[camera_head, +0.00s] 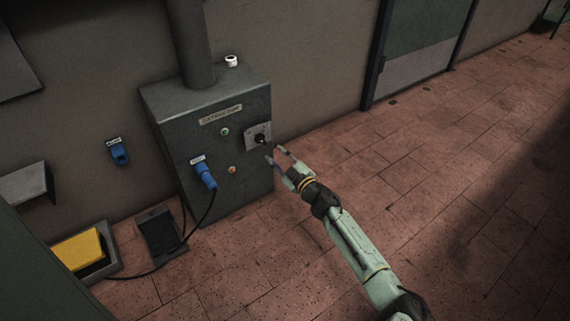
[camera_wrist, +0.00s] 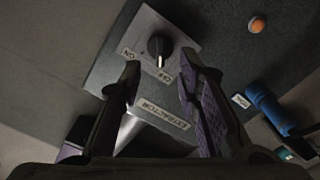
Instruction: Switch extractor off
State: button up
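The extractor box (camera_head: 165,110) is a dark grey cabinet against the wall, labelled "EXTRACTOR". A black rotary knob (camera_head: 262,138) sits on a pale plate at its right front; it also shows in the wrist view (camera_wrist: 158,45). There a pale mark on the knob points down toward the lower small label (camera_wrist: 163,76), which seems to read "OFF". The "ON" label (camera_wrist: 129,55) lies to its left. My gripper (camera_head: 274,154) is open and empty just in front of the plate. In the wrist view its fingertips (camera_wrist: 160,66) are apart, below and to either side of the knob, with no visible contact.
A green lamp (camera_head: 225,132) and an orange lamp (camera_head: 232,169) are on the box front. A blue plug (camera_head: 205,174) with a black cable sticks out at its left. Floor at right is clear.

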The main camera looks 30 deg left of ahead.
jog(key=shift+v, duration=2.05)
